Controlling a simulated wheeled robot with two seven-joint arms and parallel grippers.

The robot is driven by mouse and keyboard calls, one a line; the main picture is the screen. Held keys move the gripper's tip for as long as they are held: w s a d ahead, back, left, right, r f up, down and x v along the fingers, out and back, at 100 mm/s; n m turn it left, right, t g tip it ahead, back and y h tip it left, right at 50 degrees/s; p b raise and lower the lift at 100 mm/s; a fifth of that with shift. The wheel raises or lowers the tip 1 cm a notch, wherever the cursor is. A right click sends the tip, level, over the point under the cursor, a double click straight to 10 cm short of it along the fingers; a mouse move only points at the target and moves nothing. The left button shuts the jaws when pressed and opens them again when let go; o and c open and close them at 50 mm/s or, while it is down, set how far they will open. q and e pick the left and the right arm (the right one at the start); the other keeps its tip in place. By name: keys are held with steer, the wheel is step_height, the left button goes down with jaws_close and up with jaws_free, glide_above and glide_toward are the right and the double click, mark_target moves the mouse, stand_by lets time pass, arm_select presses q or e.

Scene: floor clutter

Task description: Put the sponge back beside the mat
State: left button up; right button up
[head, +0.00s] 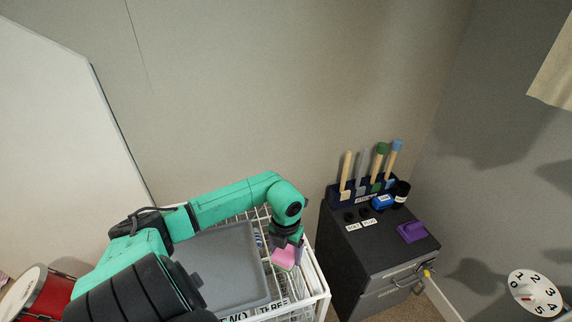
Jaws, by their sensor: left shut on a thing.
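My left arm comes in from the left, and its gripper (287,243) points down over the right part of a white wire rack (321,297). The gripper is shut on a pink sponge (284,258), whose lower part shows below the fingers. I cannot tell whether the sponge touches anything beneath it. A flat grey panel (228,262) lies on the rack, left of the sponge. I cannot tell whether this is the mat. My right gripper is not in view.
A dark cabinet (375,255) stands right of the rack. It bears a holder with several upright handled tools (368,190), a blue item (381,202), a black jar (401,194) and a purple block (411,231). A red drum (52,296) is at lower left.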

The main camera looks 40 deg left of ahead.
mark_target(286, 252)
arm_select(q)
steer(key=shift+f, duration=0.2)
steer(key=o, duration=1.2)
steer(key=shift+r, duration=0.25)
step_height(286, 252, up, 12)
steer(key=b, duration=0.1)
steer(key=shift+d+f, duration=0.1)
steer(key=shift+f, duration=0.1)
